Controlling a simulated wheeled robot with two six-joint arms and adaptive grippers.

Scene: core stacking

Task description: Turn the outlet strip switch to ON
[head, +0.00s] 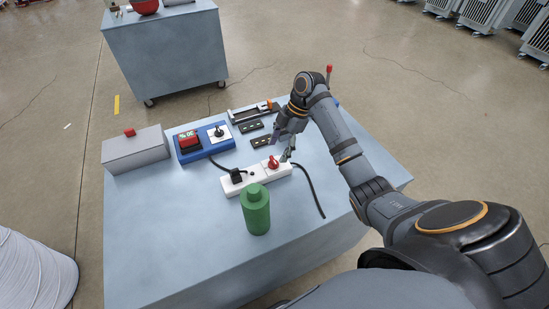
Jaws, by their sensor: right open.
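The white outlet strip (257,177) lies at an angle near the middle of the blue-grey table in the head view. A red switch (273,162) sits toward its right end, and a black plug (236,176) is in its left part. My right gripper (284,150) is open and points down just above and right of the red switch. I cannot tell whether a finger touches the switch. The switch's ON or OFF marking is too small to read. My left gripper is not in view.
A green bottle (256,212) stands directly in front of the strip. A black cable (310,190) runs right. The table's front left is clear.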

